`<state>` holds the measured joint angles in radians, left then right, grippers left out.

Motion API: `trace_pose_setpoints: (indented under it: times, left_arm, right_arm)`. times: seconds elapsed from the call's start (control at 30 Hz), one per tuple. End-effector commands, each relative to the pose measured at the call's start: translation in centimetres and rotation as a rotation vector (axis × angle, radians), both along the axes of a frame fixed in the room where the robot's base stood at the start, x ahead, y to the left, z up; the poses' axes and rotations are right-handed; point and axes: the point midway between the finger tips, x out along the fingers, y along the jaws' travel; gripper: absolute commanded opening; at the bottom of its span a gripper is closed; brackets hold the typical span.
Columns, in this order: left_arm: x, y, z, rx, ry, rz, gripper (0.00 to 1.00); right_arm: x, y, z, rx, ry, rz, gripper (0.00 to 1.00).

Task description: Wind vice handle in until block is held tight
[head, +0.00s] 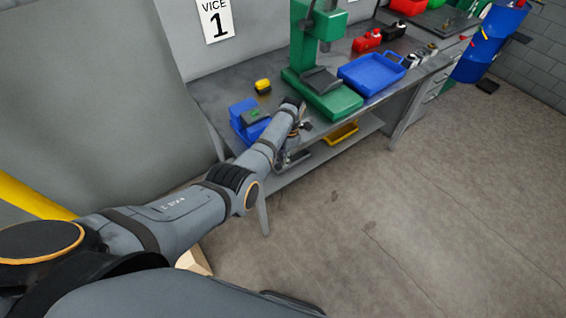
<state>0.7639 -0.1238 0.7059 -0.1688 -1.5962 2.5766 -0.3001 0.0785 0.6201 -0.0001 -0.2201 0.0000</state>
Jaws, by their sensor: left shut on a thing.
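The blue vice (244,121) stands on the front left part of the grey workbench. A small dark green piece (254,113) shows at the vice's top, between its blue parts; it looks like the block, but I cannot tell how tightly it sits. My left arm reaches in from the lower left, and my left gripper (300,127) is at the bench's front edge, just right of the vice. It is shut on what looks like the vice handle, which is mostly hidden behind my wrist. My right gripper is not in view.
A yellow item (263,86) lies behind the vice. A green press (322,90) and a blue tray (372,74) stand to the right. A yellow tray (341,133) sits on the shelf below. The floor (400,220) in front is clear.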

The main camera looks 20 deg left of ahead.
Motion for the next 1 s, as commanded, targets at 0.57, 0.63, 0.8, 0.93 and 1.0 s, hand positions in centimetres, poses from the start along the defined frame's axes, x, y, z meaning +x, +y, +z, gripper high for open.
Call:
trace_pose_setpoints:
  times: [0.57, 0.63, 0.8, 0.93, 1.0]
  left_arm:
    - [-0.2, 0.0, -0.3, 0.053, 0.074, 0.0, 0.0]
    - [-0.2, 0.0, -0.3, 0.053, 0.074, 0.0, 0.0]
    - [-0.2, 0.0, -0.3, 0.053, 0.074, 0.0, 0.27]
    - [-0.2, 0.0, -0.2, 0.052, 0.072, 0.0, 0.43]
    - [-0.1, 0.0, -0.2, 0.052, 0.072, 0.0, 0.43]
  right_arm:
    - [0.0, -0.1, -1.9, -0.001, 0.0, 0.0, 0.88]
    - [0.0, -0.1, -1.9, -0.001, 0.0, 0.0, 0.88]
    - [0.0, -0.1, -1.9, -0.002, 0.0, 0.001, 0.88]
    - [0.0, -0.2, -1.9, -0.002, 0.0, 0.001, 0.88]
    - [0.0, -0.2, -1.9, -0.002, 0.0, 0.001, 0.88]
